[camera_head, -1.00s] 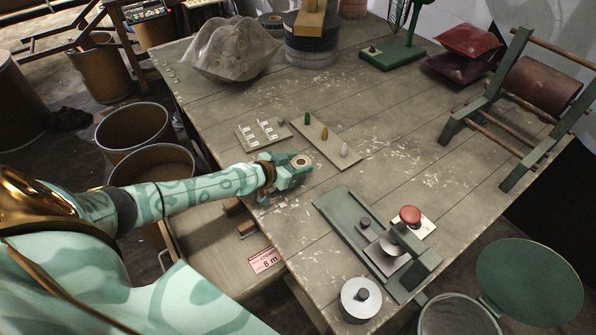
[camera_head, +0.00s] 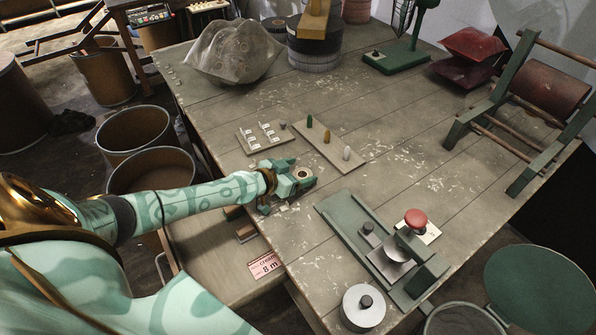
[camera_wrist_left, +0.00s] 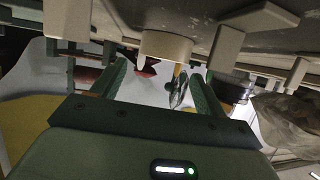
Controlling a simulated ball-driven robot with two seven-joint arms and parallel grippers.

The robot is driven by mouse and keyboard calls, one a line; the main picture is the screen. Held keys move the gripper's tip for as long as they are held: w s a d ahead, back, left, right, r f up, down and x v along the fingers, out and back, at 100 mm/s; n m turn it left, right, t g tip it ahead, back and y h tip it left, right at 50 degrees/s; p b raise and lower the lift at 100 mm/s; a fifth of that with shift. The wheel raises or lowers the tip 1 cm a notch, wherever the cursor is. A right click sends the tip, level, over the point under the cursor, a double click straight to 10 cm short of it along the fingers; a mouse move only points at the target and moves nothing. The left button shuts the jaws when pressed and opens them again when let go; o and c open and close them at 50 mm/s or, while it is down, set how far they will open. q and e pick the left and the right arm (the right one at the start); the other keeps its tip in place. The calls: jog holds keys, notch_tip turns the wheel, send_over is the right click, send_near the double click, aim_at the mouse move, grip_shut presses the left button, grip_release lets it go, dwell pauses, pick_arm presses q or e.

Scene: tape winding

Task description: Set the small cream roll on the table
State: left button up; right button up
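The small cream roll (camera_head: 303,174) is at the fingertips of my left gripper (camera_head: 298,178), low over the near left part of the table (camera_head: 400,130). In the left wrist view, which is upside down, the cream roll (camera_wrist_left: 165,47) is upright at the far end of the two green fingers (camera_wrist_left: 160,78). A narrow gap shows beside the left-hand finger, so the gripper looks slightly open around the roll. The roll's base seems to meet the table; the exact contact is hard to see. My right gripper is not in view.
A green device with a red knob (camera_head: 415,218) stands at right. An open drawer with a pink label (camera_head: 266,266) is in front.

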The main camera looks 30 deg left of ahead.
pick_arm(q)
jog(key=shift+s+d+f, duration=0.15)
jog(key=shift+s+f, duration=0.1)
jog(key=shift+f, duration=0.15)
jog(key=shift+r, duration=0.25)
jog(key=shift+w+r+p, duration=0.15)
jog(key=shift+r+p, duration=0.35)
jog(key=shift+p, duration=0.25)
jog(key=p+v, duration=0.3)
jog(key=v, duration=0.8)
jog(key=shift+w+r, duration=0.1)
jog(key=shift+s+a+r, duration=0.2)
jog(key=shift+s, duration=0.25)
jog(key=shift+a, duration=0.1)
